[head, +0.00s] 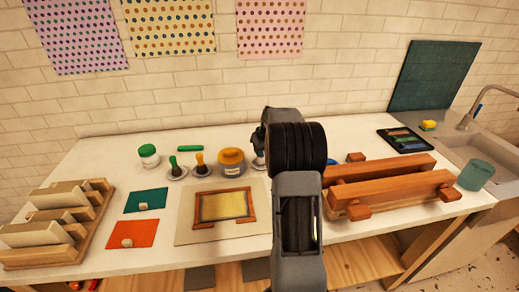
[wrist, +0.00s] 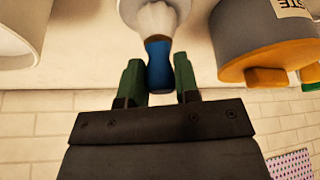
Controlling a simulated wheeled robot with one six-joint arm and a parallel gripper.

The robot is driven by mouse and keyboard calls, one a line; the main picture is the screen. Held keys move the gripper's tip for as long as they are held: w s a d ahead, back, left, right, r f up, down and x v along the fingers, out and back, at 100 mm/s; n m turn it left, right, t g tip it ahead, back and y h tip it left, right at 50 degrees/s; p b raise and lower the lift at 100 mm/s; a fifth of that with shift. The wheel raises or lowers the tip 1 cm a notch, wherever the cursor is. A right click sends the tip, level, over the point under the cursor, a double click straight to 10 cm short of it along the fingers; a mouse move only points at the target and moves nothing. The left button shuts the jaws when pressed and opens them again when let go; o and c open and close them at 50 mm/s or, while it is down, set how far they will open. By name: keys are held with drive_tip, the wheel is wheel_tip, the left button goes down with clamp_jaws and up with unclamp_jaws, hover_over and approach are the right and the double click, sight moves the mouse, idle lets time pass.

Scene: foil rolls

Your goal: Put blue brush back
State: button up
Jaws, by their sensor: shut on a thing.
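The blue brush (wrist: 158,52) has a short blue handle, a brown collar and pale bristles. In the wrist view my gripper (wrist: 159,78) is shut on the blue handle, one green finger on each side. The bristles overlap a round white-grey holder (wrist: 128,12); I cannot tell whether they rest in it. In the head view my arm hides most of the gripper and brush; part of the holder (head: 258,163) shows at the arm's left edge. The green brush (head: 174,166) and the orange brush (head: 200,164) stand upright in similar holders to the left.
An orange-lidded jar (head: 231,162) stands close left of my gripper. A framed screen (head: 224,205) lies on a mat in front. A white jar with a green lid (head: 149,157) stands further left.

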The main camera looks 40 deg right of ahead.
drive_tip(key=shift+f+b, duration=0.4)
drive_tip(key=shift+f, duration=0.1)
idle(0.3)
drive_tip(key=o, duration=1)
drive_tip(key=o, duration=0.5)
drive_tip(key=shift+s, duration=0.1)
drive_tip(key=shift+r, duration=0.15)
